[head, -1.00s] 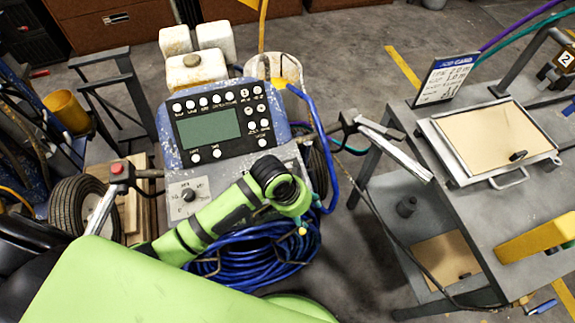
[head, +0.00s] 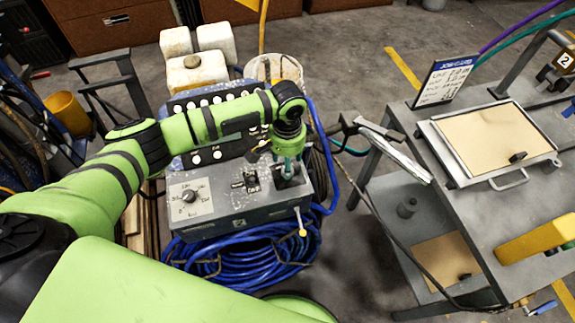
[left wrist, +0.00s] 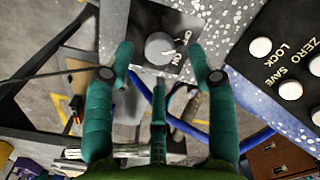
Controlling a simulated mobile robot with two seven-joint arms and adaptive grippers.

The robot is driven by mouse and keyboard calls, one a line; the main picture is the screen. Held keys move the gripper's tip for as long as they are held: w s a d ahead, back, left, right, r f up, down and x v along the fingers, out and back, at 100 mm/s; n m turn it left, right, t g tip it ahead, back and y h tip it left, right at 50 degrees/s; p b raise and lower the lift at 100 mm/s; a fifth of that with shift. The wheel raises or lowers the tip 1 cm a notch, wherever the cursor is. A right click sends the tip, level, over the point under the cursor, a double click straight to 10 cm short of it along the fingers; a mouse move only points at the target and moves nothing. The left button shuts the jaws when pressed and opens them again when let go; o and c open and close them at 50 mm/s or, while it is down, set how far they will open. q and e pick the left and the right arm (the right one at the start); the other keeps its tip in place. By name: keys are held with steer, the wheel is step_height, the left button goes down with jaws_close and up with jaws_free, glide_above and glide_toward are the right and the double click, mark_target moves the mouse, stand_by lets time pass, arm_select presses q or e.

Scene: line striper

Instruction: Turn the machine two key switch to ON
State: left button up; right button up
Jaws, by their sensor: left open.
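The machine two control box (head: 215,212) carries a "2" label on its front. Its key switch shows in the left wrist view as a round grey knob (left wrist: 160,48) on a dark plate, with OFF and ON lettering at its right. I cannot tell its exact setting. In the head view my left gripper hides most of the switch. My left gripper (head: 288,172) points down over the right end of the box top. My right gripper is not in view.
A dial (head: 188,195) and a black switch (head: 251,181) sit left of the gripper on the same box. A yellow-tipped lever (head: 300,222) is at its front right. Coiled blue hose (head: 240,255) lies below. A grey table (head: 480,215) stands at right.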

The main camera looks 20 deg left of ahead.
arm_select(q)
steer(key=shift+f, duration=1.75)
steer(key=shift+c, duration=0.4)
